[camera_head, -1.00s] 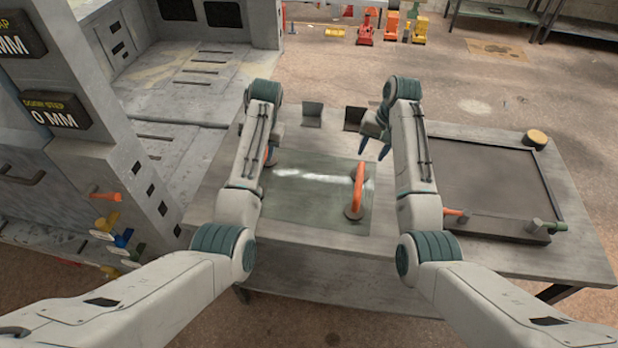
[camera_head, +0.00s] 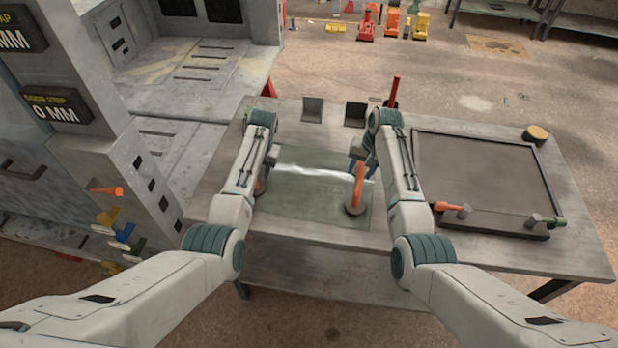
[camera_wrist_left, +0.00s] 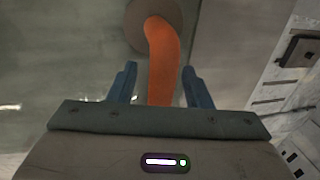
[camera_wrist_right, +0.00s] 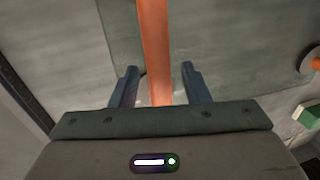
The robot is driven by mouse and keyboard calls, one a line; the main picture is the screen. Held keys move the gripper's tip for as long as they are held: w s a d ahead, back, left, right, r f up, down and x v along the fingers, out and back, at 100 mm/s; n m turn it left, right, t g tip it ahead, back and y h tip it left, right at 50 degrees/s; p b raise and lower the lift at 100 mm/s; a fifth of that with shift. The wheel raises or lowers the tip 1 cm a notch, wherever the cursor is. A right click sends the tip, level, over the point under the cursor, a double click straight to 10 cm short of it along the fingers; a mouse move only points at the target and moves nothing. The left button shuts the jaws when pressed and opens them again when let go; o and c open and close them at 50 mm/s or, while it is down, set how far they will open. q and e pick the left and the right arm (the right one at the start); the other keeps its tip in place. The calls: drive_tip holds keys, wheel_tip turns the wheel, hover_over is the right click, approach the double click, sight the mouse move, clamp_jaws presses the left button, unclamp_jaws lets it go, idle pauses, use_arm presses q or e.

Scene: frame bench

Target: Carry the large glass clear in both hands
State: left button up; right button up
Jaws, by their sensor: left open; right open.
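The large glass (camera_head: 310,205) is a clear greenish pane lying flat on the grey bench. An orange handle with a round pad (camera_head: 358,185) stands on its right part. A second orange handle (camera_wrist_left: 163,60), also with a round pad, shows in the left wrist view; my left arm mostly hides it in the head view. My left gripper (camera_wrist_left: 158,82) is open, its fingers on either side of that handle. My right gripper (camera_head: 360,160) is open at the right handle, which runs between its fingers in the right wrist view (camera_wrist_right: 155,45). Finger contact cannot be told.
A dark framed tray (camera_head: 490,175) with orange and green clamps fills the bench's right side. Two small dark brackets (camera_head: 313,110) and a red post (camera_head: 394,92) stand at the back. A large grey machine (camera_head: 80,130) stands left. Open floor lies beyond the bench.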

use_arm(q)
drive_tip(key=shift+f, duration=0.15)
use_arm(e)
drive_tip(key=shift+f, duration=0.15)
use_arm(q)
drive_tip(key=shift+c, duration=0.3)
use_arm(e)
drive_tip(key=shift+c, duration=0.2)
use_arm(q)
clamp_jaws()
use_arm(e)
clamp_jaws()
idle(0.4)
use_arm(q)
drive_tip(key=shift+r, duration=0.2)
use_arm(e)
drive_tip(key=shift+r, duration=0.25)
use_arm(q)
drive_tip(key=shift+w, duration=0.15)
use_arm(e)
drive_tip(key=shift+w, duration=0.15)
